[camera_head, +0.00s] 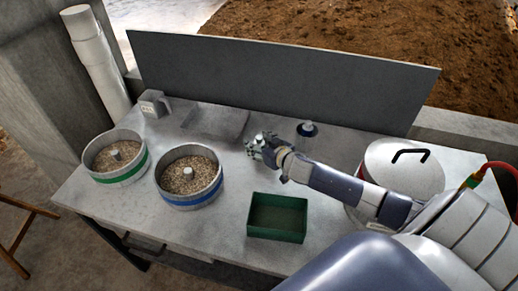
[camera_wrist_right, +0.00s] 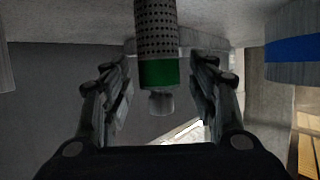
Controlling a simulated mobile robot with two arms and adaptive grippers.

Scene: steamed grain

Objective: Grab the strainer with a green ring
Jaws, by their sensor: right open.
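The strainer with a green ring (camera_wrist_right: 156,35) is a grey perforated cylinder with a green band and a pale knob at its end. In the wrist view it stands between the two spread fingers of my right gripper (camera_wrist_right: 160,80), with gaps visible on both sides. In the head view my right gripper (camera_head: 260,147) is low over the middle of the table and mostly hides this strainer. A second small cylinder with a blue ring (camera_head: 306,129) stands behind my right forearm. My left gripper does not show in either view.
A green-banded pot (camera_head: 118,175) and a blue-banded pot (camera_head: 190,200), both holding grain, stand at left. A green tray (camera_head: 277,236) is in front. A lidded pot (camera_head: 405,172) stands at right, a shallow grey tray (camera_head: 216,122) behind. A grey panel (camera_head: 280,75) bounds the back.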

